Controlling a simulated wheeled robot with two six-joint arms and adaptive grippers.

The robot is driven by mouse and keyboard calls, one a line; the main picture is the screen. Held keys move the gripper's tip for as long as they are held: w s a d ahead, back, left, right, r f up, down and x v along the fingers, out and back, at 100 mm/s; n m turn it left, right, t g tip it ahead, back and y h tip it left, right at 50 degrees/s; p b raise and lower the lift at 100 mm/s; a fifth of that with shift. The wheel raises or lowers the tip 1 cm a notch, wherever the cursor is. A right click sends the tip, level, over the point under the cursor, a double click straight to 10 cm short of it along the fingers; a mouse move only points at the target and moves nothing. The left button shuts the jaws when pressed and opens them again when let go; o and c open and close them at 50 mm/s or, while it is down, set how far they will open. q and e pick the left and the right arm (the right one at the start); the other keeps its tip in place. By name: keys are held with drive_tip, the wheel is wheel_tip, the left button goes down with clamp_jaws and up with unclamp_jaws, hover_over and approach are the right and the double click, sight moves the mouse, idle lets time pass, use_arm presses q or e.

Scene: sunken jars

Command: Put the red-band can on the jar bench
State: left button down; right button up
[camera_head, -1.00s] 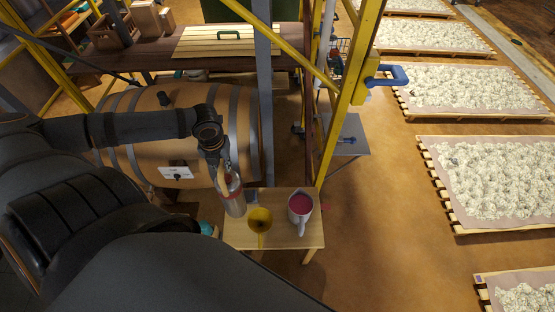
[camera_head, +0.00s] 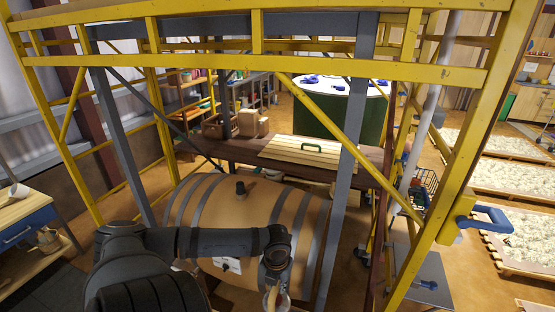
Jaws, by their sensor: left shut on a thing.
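My left gripper (camera_head: 276,292) is at the bottom edge of the head view, in front of the wooden barrel, and only its upper part shows. It is shut; the red-band can in it is cut off by the frame's edge, with no clear part visible. No jars show clearly, so I cannot tell whether this is the jar bench. My right gripper is not in view.
The barrel (camera_head: 222,217) lies inside a frame of yellow beams (camera_head: 350,148) and grey posts (camera_head: 342,215) between my arm and the bench. Wooden boxes (camera_head: 248,122) stand on the bench's left. A blue-drawer table (camera_head: 28,230) is at the left, and fleece-covered pallets (camera_head: 510,180) are right.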

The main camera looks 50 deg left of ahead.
sight(277, 301)
use_arm(q)
wheel_tip(277, 301, down, 3)
drive_tip(key=shift+d+r+b, duration=0.1)
drive_tip(key=shift+b, duration=0.5)
drive_tip(key=shift+f, duration=0.4)
drive_tip(key=c, duration=1.2)
unclamp_jaws()
drive_tip(key=shift+s, duration=0.1)
drive_tip(key=shift+r, duration=0.45)
drive_tip(key=r+p, duration=0.2)
drive_tip(key=r, duration=0.1)
drive_tip(key=r+p, duration=0.3)
drive_tip(key=r, duration=0.1)
drive_tip(key=s+d+r+p, duration=0.1)
drive_tip(key=r+p, duration=0.1)
drive_tip(key=r, duration=0.2)
drive_tip(key=shift+r+p, duration=0.1)
drive_tip(key=shift+p, duration=0.25)
